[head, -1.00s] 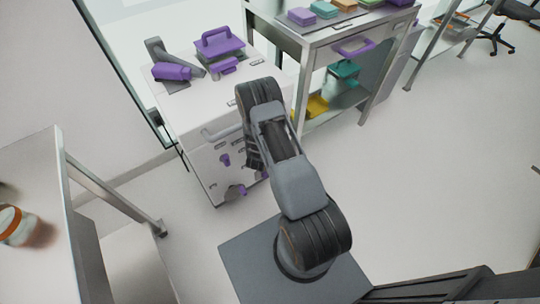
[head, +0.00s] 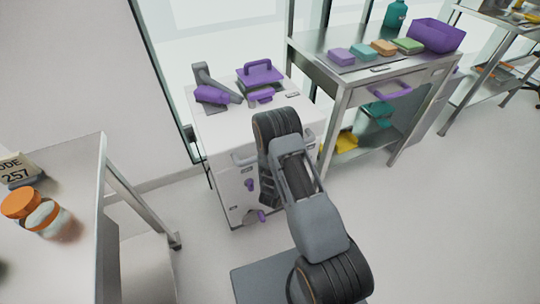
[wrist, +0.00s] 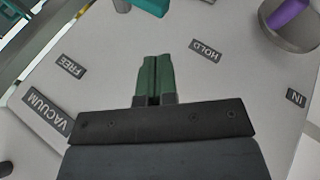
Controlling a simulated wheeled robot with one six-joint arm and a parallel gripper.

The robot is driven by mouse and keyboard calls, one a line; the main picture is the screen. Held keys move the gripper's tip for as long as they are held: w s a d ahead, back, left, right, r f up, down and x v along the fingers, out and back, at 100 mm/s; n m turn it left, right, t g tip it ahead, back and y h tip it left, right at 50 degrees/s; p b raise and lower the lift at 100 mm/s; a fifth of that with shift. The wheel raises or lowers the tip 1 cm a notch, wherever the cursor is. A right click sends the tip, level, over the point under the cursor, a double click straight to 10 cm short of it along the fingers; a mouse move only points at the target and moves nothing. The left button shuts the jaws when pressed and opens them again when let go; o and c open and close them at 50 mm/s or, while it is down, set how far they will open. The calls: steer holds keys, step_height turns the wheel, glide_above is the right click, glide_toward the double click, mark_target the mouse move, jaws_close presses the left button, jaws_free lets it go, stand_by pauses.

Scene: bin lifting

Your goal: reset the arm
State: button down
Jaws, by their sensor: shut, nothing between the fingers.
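My gripper (wrist: 154,76) shows in the wrist view with its two green fingers shut together and nothing between them. It is over a pale panel (wrist: 100,75) with labels reading VACUUM, FREE, HOLD and IN. In the head view my arm is folded in front of a white cabinet (head: 222,130); the gripper itself is hidden there behind the arm.
On the cabinet top are a purple-handled lid (head: 260,74) and a grey device with a purple part (head: 213,94). A metal cart (head: 345,100) with coloured blocks and a purple bin (head: 436,35) stands at right. A bench with orange-lidded jars (head: 20,203) is at left.

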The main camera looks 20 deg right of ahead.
steer(key=s+a+f+m+g+y, duration=0.2)
steer(key=s+a+m+g+y, duration=0.1)
steer(key=s+a, duration=0.1)
steer(key=s+a+r+m+g+y+p, duration=0.1)
steer(key=a+r+y, duration=0.1)
steer(key=r, duration=0.3)
steer(key=s+a+r+g+y+p, duration=0.1)
steer(key=a+r, duration=0.2)
steer(key=r, duration=0.2)
steer(key=s+r+t+p, duration=0.1)
steer(key=s+r+p, duration=0.2)
steer(key=r, duration=1.2)
steer(key=s+d+r+t+p, duration=0.1)
steer(key=s+r+p, duration=0.2)
steer(key=r, duration=1.3)
steer(key=s+r+t+p, duration=0.1)
steer(key=s+r+p, duration=0.2)
steer(key=r+p, duration=0.4)
step_height(320, 180, up, 8)
steer(key=shift+d+r+m, duration=0.2)
steer(key=shift+r+m, duration=0.05)
steer(key=shift+m, duration=0.15)
